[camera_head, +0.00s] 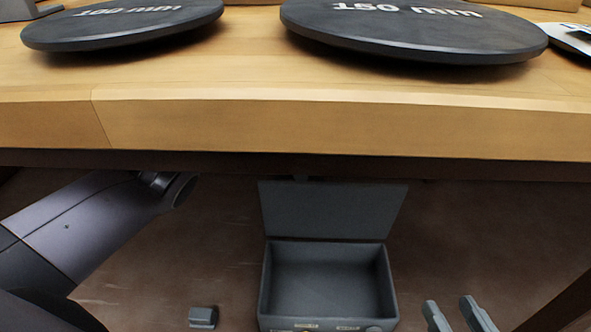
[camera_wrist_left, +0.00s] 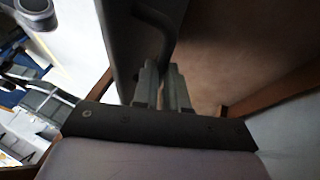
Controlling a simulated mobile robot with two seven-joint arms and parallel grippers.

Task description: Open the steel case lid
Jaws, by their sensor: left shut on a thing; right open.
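The grey steel case (camera_head: 264,285) sits low in the head view, beyond and below the wooden edge. Its lid (camera_head: 330,210) stands raised at the back, and the inside looks empty. My left arm comes in from the left; its gripper cannot be made out there. In the left wrist view, my left gripper (camera_wrist_left: 165,75) is shut on a curved grey handle (camera_wrist_left: 158,22) beside a grey panel (camera_wrist_left: 122,45), which looks like the lid. My right gripper (camera_head: 452,306) is open and empty at the bottom right, right of the case.
A wooden tabletop (camera_head: 330,125) crosses the head view above the case, carrying two dark discs (camera_head: 125,28) (camera_head: 415,32). A small grey block (camera_head: 203,317), unclear in nature, shows left of the case.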

